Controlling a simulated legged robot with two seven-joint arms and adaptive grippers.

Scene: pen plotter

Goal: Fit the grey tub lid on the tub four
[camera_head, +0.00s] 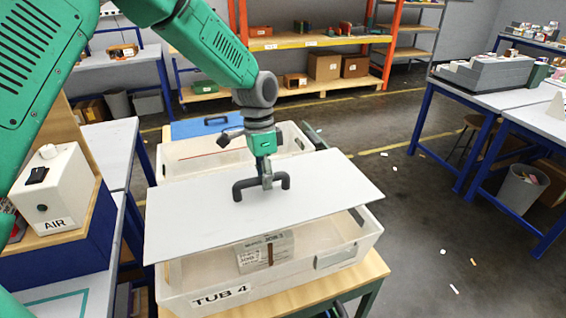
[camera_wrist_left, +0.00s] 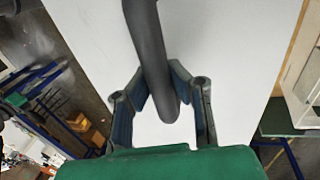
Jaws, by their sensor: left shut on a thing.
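The grey tub lid (camera_head: 310,186) is a flat pale panel with a dark arched handle (camera_head: 240,189) in its middle. My left gripper (camera_head: 266,180) is shut on this handle from above. In the left wrist view the handle (camera_wrist_left: 152,60) passes between the two fingers (camera_wrist_left: 163,92). The lid hangs over tub four (camera_head: 180,300), a white tub with a "TUB 4" label. The lid covers the back and middle of its opening. The front strip is uncovered and shows a printed box (camera_head: 265,252) inside. The lid's right end appears raised above the rim. My right gripper is not seen.
Tub four stands on a wooden-topped bench (camera_head: 368,268). Another white tub (camera_head: 190,152) and a blue lid with a handle (camera_head: 205,126) lie behind. A white "AIR" unit (camera_head: 52,190) stands at left.

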